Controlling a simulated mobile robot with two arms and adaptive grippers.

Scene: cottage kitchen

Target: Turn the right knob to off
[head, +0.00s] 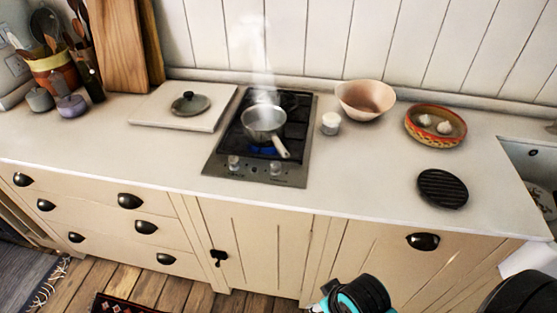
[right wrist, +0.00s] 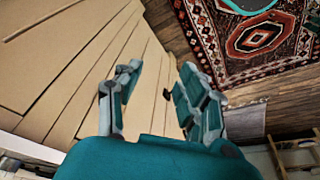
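The hob (head: 225,172) is set in the counter with two knobs on its front strip. The right knob (head: 275,168) is pale and sits on the right of that strip; its pointer is too small to read. The left knob (head: 233,161) is beside it. A steaming saucepan (head: 263,120) stands on the hob, with a blue flame (head: 262,150) in front of and below it. My right gripper (right wrist: 157,72) is open and empty in the right wrist view, over cabinet fronts and floor. In the head view my right arm shows low, apart from the knobs. My left gripper is not seen.
The saucepan handle (head: 281,149) points toward the right knob. A white pot (head: 330,124), a bowl (head: 366,99), a dish with garlic (head: 436,137) and a black trivet (head: 442,188) stand right of the hob. The counter front right of the hob is clear.

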